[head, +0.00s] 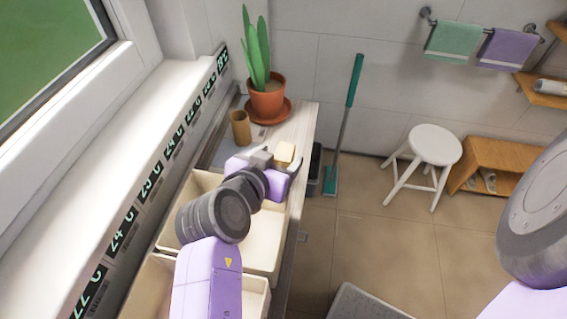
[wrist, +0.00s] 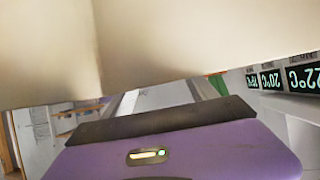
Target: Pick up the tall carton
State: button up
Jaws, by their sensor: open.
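The tall carton (head: 284,151) is light tan, and its top shows just past my gripper on the wooden cart top in the head view. Its lower part is hidden behind my gripper. My gripper (head: 280,160) is open, one dark finger to each side of the carton as seen from the head. I cannot tell whether either finger touches it.
A brown cup (head: 240,128) and a potted plant (head: 267,98) on a saucer stand behind the carton. Cream bins (head: 262,255) lie under my arm. A window sill with temperature displays (head: 150,185) runs along the left.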

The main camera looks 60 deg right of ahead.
jog(key=shift+x, duration=1.15)
grip_shut()
jog(key=shift+r, duration=0.1)
